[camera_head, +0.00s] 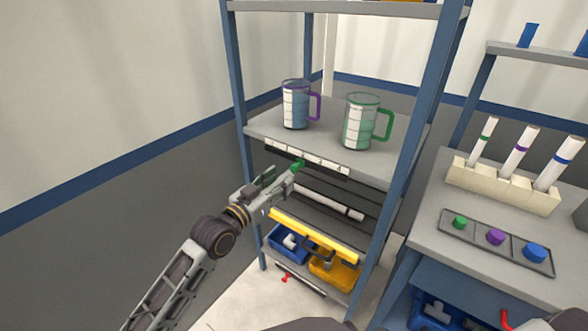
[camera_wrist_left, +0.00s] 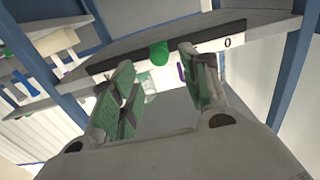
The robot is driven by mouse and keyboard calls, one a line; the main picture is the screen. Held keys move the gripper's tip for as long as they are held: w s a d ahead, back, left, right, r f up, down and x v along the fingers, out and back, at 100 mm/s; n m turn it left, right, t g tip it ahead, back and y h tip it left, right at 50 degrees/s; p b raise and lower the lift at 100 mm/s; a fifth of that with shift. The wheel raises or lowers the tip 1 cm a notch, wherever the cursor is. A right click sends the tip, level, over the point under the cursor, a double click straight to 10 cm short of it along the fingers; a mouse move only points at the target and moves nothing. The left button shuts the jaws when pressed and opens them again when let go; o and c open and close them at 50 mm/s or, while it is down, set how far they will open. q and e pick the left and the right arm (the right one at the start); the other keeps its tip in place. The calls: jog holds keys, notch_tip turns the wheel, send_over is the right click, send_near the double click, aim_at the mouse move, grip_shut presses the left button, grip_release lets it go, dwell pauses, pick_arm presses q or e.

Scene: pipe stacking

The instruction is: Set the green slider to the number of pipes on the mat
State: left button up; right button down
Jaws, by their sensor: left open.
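The green slider (camera_head: 299,164) is a small knob on a black rail with white number labels (camera_head: 329,167) along the shelf's front edge. In the left wrist view the slider (camera_wrist_left: 159,53) shows between and just beyond my open fingers, near a label reading 0 (camera_wrist_left: 227,42). I cannot tell whether a finger touches it. My left gripper (camera_head: 293,177) is open, just below and in front of the slider. A white pipe (camera_head: 335,203) lies on the dark level below; I cannot make out a mat or a sure pipe count. My right gripper is not in view.
A purple-handled jug (camera_head: 295,106) and a green-handled jug (camera_head: 361,124) stand on the shelf above the rail. A yellow bar (camera_head: 313,238) and blue and yellow bins (camera_head: 336,277) are below. A bench (camera_head: 430,200) at right holds tubes and coloured knobs.

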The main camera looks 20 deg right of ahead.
aim_at(293, 169)
pick_arm(q)
jog(key=x, duration=0.2)
jog(key=shift+w+d, duration=0.2)
jog(key=shift+b+x, duration=0.4)
jog(key=shift+x, duration=2.05)
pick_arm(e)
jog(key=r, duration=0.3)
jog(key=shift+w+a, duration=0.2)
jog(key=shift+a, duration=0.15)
pick_arm(q)
jog(key=shift+c, duration=0.4)
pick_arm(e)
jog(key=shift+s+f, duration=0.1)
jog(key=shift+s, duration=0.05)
pick_arm(q)
grip_shut()
